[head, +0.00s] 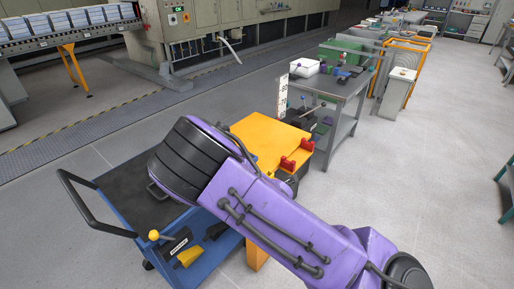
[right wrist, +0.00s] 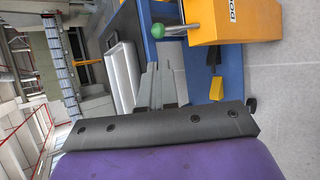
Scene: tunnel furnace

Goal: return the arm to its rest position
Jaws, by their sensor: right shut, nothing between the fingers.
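My right arm (head: 270,220), purple with a black ribbed joint, comes in from the lower right of the head view and reaches across a blue cart (head: 205,258). Its gripper is hidden in the head view. In the right wrist view my right gripper (right wrist: 160,84) shows as grey fingers close together, shut and empty, with the blue cart (right wrist: 195,62) beyond it. My left gripper is in neither view.
The cart's black handle (head: 70,205) and a lever with a yellow knob (head: 154,235) are near the arm. A yellow plate (head: 262,138) with red clamps (head: 290,164) lies just behind it. A grey workbench (head: 345,92) stands farther back. Floor at right is clear.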

